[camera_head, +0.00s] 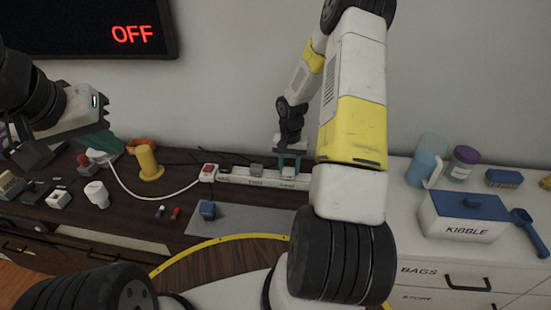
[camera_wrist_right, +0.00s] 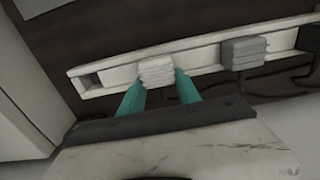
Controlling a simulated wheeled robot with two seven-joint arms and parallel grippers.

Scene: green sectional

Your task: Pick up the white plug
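The white plug (camera_wrist_right: 157,70) sits on the white power strip (camera_wrist_right: 205,57) in the right wrist view. My right gripper (camera_wrist_right: 160,78) has its teal fingertips on either side of this plug, very close to it; whether they press on it I cannot tell. In the head view the right gripper (camera_head: 289,160) points down at the strip's right part (camera_head: 240,180), and the plug is hard to make out there. My left gripper (camera_head: 102,144) is over the left of the desk, its teal fingers partly hidden, and no held thing shows.
A grey plug (camera_wrist_right: 244,53) stands on the strip beside the white one. A red switch (camera_head: 208,172) and white cable (camera_head: 150,197) are at its left end. A yellow object (camera_head: 148,162), white pieces (camera_head: 97,194) and a blue cube (camera_head: 207,209) lie left. A kibble box (camera_head: 463,222) stands right.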

